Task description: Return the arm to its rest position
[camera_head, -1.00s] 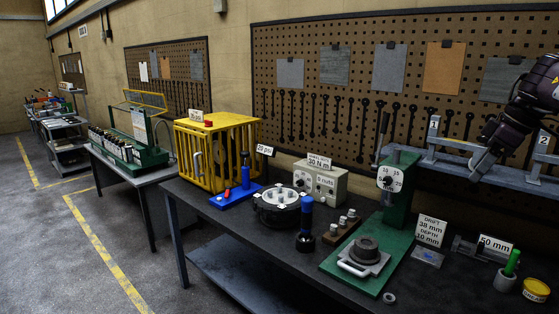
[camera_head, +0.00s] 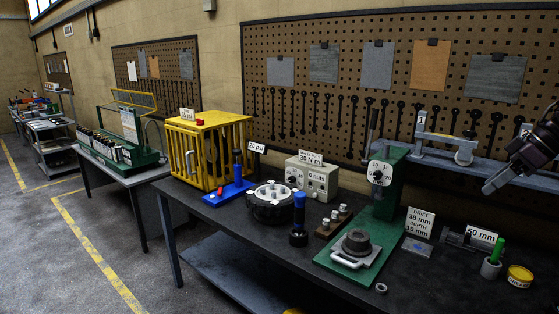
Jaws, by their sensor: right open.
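A pale bracket-like piece (camera_head: 447,138) is at the rail, left of the gripper.
The dark bench (camera_head: 405,285) holds a green press (camera_head: 388,190), a drift sign (camera_head: 419,222), a green-handled tool in a cup (camera_head: 491,266), a yellow tin (camera_head: 519,276), a black round fixture (camera_head: 270,203) and a yellow cage (camera_head: 210,155). The bench front is mostly clear.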

